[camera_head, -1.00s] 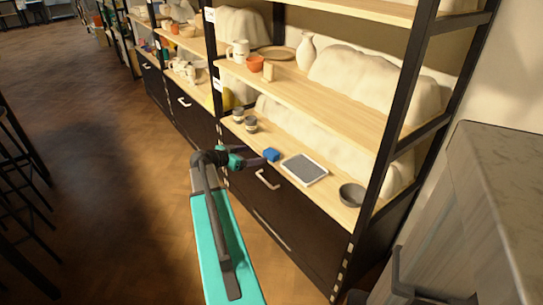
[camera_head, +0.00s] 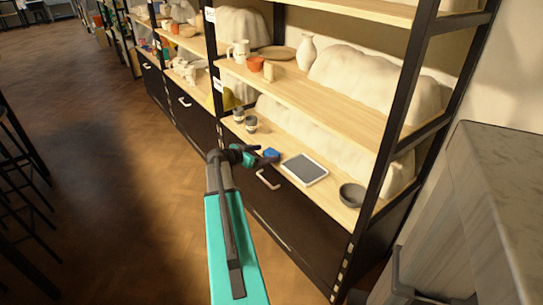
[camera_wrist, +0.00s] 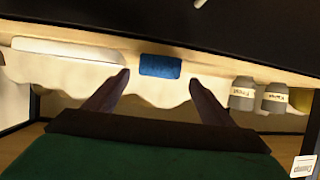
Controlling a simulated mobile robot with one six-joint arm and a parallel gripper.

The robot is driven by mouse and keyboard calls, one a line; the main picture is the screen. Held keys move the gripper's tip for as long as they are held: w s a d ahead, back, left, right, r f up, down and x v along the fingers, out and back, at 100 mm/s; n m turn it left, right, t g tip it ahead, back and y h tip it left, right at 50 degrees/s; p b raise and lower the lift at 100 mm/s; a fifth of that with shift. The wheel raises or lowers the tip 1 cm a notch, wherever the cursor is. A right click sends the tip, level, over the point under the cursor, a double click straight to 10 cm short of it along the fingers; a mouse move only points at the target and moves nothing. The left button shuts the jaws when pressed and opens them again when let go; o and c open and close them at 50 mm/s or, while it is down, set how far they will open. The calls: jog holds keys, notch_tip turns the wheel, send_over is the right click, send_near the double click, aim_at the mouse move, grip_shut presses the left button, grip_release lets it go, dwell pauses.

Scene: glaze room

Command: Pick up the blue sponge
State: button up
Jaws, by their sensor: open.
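The blue sponge (camera_head: 271,153) lies on the lower wooden shelf near its front edge, left of the grey tablet-like panel. In the wrist view the sponge (camera_wrist: 160,66) shows ahead, between the lines of the two fingers and beyond their tips. My gripper (camera_head: 270,161) is at the shelf's front edge, close to the sponge and partly in front of it. In the wrist view my gripper (camera_wrist: 158,78) has its fingers spread with nothing between them. The exact gap to the sponge cannot be told.
The flat grey panel (camera_head: 304,169) and a dark bowl (camera_head: 352,194) are right of the sponge. Small labelled jars (camera_head: 251,124) stand to its left. The drawer handle (camera_head: 267,179) is below. The upper shelf (camera_head: 330,98) hangs above, with a white vase (camera_head: 306,53).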

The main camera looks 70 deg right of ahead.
aim_at(270, 153)
jog(key=shift+x, duration=2.45)
jog(key=shift+s, duration=0.1)
jog(key=c, duration=1.1)
